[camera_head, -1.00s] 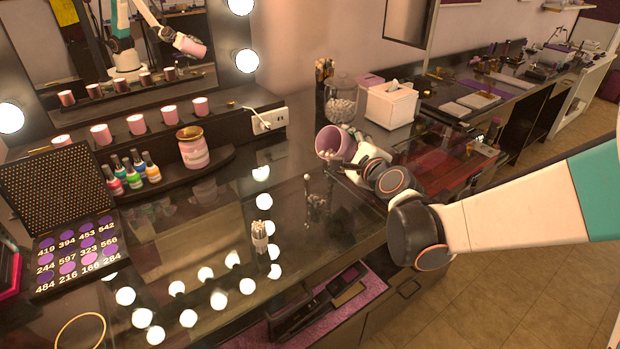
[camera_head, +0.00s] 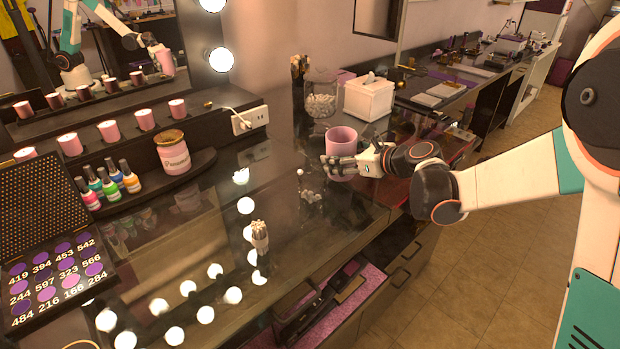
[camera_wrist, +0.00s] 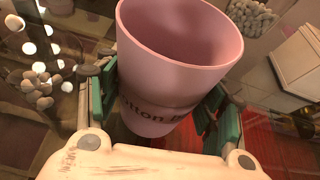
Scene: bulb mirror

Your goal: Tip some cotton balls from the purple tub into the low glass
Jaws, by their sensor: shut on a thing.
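The purple tub (camera_head: 342,139) is upright in my gripper (camera_head: 343,166), above the counter. In the wrist view the tub (camera_wrist: 180,45) sits between the green-padded fingers (camera_wrist: 165,100), and part of its lettering shows. The visible inside wall is bare; its bottom is hidden. The low glass (camera_head: 312,197) stands on the dark counter, left of and nearer than the tub. In the wrist view the low glass (camera_wrist: 62,92) is at the left, apart from the tub, with several white cotton balls (camera_wrist: 40,88) in it.
A glass jar of white balls (camera_head: 320,103) and a white tissue box (camera_head: 368,98) stand behind the tub. A holder of cotton swabs (camera_head: 260,236) stands nearer. A pink jar (camera_head: 173,153) and nail polish bottles (camera_head: 112,181) are at left. The counter's front edge is close.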

